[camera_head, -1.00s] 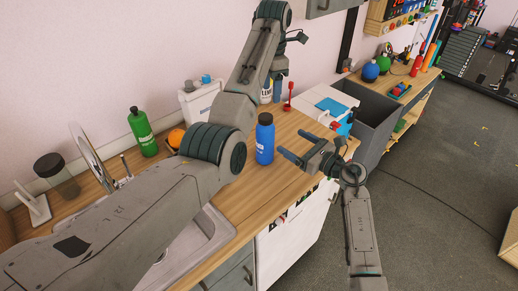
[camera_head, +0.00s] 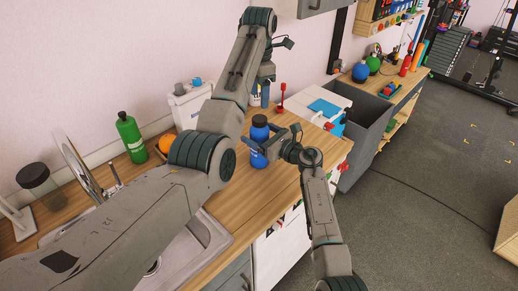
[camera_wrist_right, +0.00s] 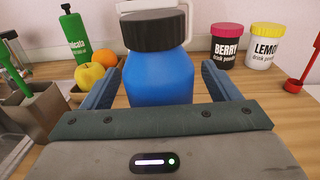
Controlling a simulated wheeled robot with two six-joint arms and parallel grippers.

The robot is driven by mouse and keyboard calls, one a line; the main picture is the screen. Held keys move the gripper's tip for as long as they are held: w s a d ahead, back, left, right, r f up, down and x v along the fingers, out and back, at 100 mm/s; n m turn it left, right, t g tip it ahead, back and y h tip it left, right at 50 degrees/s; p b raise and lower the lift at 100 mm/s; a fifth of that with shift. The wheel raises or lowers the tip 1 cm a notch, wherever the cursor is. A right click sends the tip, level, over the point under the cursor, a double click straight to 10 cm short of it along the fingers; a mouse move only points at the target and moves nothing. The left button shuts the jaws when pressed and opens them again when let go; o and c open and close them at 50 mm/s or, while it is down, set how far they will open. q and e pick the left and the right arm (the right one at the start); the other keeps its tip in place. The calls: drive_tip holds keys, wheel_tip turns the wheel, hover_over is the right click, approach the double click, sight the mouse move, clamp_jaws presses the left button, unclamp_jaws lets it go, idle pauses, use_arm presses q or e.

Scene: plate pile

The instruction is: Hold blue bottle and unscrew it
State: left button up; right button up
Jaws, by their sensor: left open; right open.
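The blue bottle (camera_head: 259,133) stands upright on the wooden counter. Its dark cap shows on top in the right wrist view (camera_wrist_right: 154,30), above the blue body (camera_wrist_right: 158,82). My right gripper (camera_head: 257,143) is open, with its two blue fingers on either side of the bottle's body. In the right wrist view the fingers (camera_wrist_right: 162,78) flank the bottle with the jaws not closed on it. My left gripper (camera_head: 266,76) is open and empty, hanging above and behind the bottle near the wall. Its fingertips are hard to make out.
A green bottle (camera_head: 131,138), an orange (camera_wrist_right: 105,58), and a yellow apple (camera_wrist_right: 90,75) are at left. A BERRY tub (camera_wrist_right: 226,45) and a LEMON tub (camera_wrist_right: 264,46) stand behind. A sink (camera_head: 190,250) lies in front; a grey bin (camera_head: 365,135) stands right.

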use_arm(q)
drive_tip(key=shift+s+d+r, duration=0.15)
drive_tip(key=shift+s, duration=0.05)
